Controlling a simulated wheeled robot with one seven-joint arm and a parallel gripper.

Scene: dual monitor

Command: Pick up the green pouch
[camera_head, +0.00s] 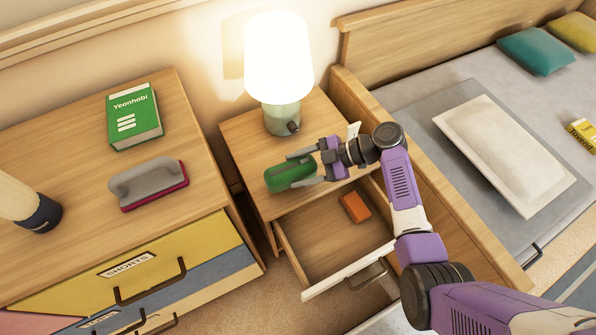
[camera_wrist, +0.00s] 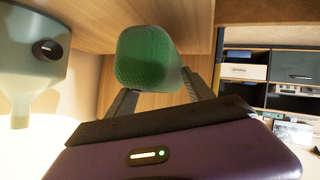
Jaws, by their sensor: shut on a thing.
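The green pouch (camera_head: 284,177) is a rounded green object above the front left part of the nightstand top. My gripper (camera_head: 305,169) reaches it from the right and is shut on it, one finger on each side. In the wrist view the green pouch (camera_wrist: 148,57) sits between the two dark fingers of my gripper (camera_wrist: 155,95). I cannot tell for sure whether the pouch still touches the nightstand top.
A lit lamp (camera_head: 281,75) stands on the nightstand (camera_head: 245,128) just behind my gripper. The open drawer (camera_head: 320,238) below holds an orange box (camera_head: 355,207). A dresser (camera_head: 80,180) with a green book (camera_head: 134,115) and a grey brush (camera_head: 148,184) is left; a bed (camera_head: 420,100) is right.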

